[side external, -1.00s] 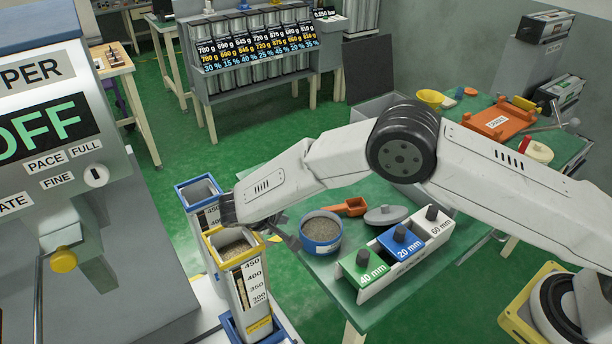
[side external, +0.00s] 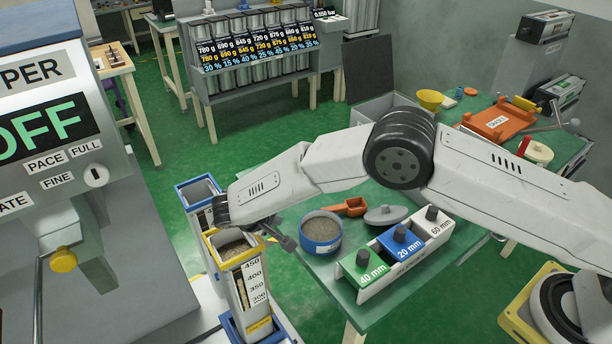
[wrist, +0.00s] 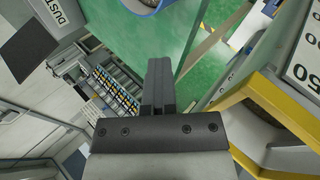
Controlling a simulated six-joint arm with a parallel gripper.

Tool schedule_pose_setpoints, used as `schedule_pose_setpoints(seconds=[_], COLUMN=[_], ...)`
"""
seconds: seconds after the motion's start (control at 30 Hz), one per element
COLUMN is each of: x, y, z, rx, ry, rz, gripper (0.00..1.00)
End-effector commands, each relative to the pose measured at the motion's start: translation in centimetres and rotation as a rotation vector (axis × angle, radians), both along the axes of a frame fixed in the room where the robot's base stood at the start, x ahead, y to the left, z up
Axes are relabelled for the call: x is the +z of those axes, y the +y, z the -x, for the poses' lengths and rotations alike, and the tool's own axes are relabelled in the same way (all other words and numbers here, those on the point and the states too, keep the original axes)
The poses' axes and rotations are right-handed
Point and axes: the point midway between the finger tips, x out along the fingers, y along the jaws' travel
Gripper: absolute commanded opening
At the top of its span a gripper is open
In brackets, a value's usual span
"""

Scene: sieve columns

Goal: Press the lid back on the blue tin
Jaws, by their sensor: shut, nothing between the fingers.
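The blue tin (side external: 321,236) stands open on the green table, filled with grey grains. Its grey lid (side external: 384,216), with a knob on top, lies apart from it on the table, to the right of the tin. My gripper (side external: 287,242) is shut and empty, between the yellow-rimmed column and the tin, left of the tin. In the wrist view the closed fingers (wrist: 160,75) point up the picture. A rounded blue edge at the top there appears to be the tin; the lid is not seen in that view.
A yellow-rimmed column (side external: 236,250) of grains and a blue-rimmed column (side external: 198,191) stand left of my gripper. An orange scoop (side external: 351,206) lies behind the tin. A white rack (side external: 418,250) with green, blue and white blocks stands right of it.

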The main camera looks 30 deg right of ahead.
Motion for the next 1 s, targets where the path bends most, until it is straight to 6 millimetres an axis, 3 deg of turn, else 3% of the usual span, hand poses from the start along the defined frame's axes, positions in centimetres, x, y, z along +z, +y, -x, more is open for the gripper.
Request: schedule_pose_setpoints(seconds=[1.0], x=[0.2], y=[1.4], z=[-0.5], rx=[0.022], ry=[0.000], rz=[0.000], gripper=[0.00])
